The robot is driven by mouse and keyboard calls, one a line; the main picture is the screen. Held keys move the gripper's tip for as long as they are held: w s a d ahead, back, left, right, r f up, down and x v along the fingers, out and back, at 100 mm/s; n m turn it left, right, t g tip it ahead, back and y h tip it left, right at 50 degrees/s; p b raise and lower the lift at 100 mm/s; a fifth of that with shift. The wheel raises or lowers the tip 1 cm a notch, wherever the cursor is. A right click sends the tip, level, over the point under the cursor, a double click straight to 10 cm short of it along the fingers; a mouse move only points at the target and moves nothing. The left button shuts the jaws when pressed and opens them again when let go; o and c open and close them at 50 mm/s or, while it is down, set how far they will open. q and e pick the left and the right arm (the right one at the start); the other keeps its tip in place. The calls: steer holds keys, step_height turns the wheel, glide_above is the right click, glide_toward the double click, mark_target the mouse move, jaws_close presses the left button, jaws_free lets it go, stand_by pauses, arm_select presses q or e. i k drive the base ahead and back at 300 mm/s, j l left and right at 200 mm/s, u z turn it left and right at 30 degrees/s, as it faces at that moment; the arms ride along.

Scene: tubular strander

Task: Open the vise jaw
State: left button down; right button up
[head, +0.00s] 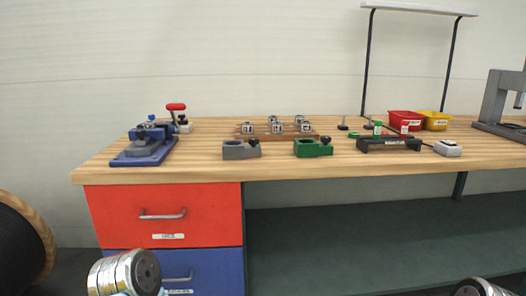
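A small blue vise (145,150) sits on the left end of the wooden workbench, on a blue base plate. Dark and grey parts show on its top, but the gap between its jaws is too small to make out. A red handle (176,107) stands just behind it to the right, on a grey metal part. Whether this handle belongs to the vise is unclear. Only silvery links of my arms show at the bottom left and bottom right edges. Neither gripper is in view, and nothing of mine touches the vise.
Red (405,119) and yellow (436,120) bins stand farther right. Drawers (163,213) fill the bench's left front. A cable reel (22,245) stands at left.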

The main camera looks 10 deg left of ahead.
mark_target(142, 136)
steer(key=j, duration=0.5)
steer(key=k+j, duration=0.15)
steer(key=j, duration=0.4)
steer(key=j+z, duration=0.1)
steer(key=j, duration=0.4)
steer(key=k+j, duration=0.15)
steer(key=j, duration=0.4)
